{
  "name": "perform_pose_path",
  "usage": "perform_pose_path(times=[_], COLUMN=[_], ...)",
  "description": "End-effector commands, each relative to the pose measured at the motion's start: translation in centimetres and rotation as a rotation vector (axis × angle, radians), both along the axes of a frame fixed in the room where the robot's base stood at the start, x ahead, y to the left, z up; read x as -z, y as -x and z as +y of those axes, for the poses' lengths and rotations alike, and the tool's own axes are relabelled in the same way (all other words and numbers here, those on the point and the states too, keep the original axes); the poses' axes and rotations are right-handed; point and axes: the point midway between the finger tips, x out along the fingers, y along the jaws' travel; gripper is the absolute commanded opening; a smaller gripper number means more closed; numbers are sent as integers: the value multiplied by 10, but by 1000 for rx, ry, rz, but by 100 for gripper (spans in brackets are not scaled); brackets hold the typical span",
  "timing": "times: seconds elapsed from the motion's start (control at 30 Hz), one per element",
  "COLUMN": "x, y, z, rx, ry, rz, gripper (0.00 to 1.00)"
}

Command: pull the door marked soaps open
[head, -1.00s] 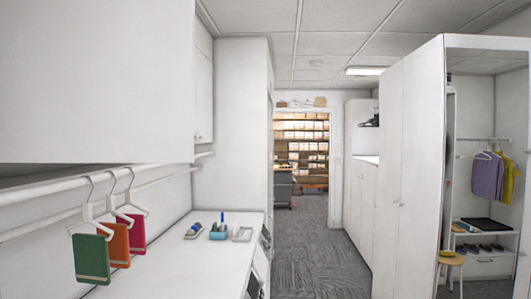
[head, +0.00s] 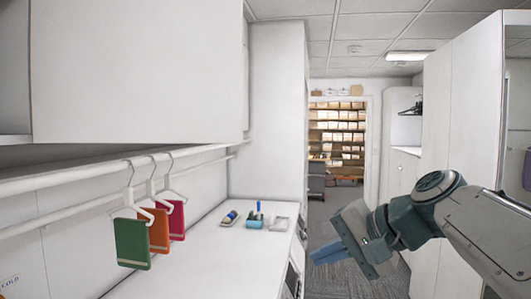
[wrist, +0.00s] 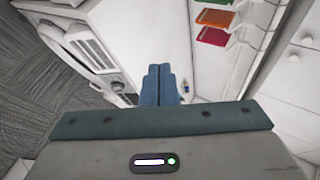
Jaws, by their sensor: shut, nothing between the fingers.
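No door with a readable "soaps" mark shows in either view. A large white wall cabinet (head: 140,75) fills the upper left of the head view, with no label that I can read on its face. My gripper (head: 328,253) is at the lower right of the head view, over the aisle and to the right of the counter, well apart from the cabinet. Its blue fingers (wrist: 160,85) are together and empty in the wrist view.
A white counter (head: 200,265) carries small items, including a blue holder (head: 255,221). Green (head: 132,243), orange and pink cloths hang on a rail below the cabinet. A tall white wardrobe (head: 460,110) stands at right. The carpeted aisle runs to a doorway with shelves.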

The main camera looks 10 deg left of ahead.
Motion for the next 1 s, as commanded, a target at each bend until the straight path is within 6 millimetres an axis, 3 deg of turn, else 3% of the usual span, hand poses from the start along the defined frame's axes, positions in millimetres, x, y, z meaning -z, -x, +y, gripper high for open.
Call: perform_pose_path(times=[0.1,0.2,0.3,0.4,0.5,0.67,1.0], x=[-66,-118,-157,-184,-199,-206,-208], y=[-26,-37,-39,-39,-37,-39,-56], z=[15,24,29,32,34,44,110], rx=[-33,-85,-144,-190,-221,-234,-236], ry=[-215,-368,-481,-556,-594,-612,-611], rz=[-38,-71,-100,-121,-134,-137,-135], gripper=[0,0,0,0,0,0,0])
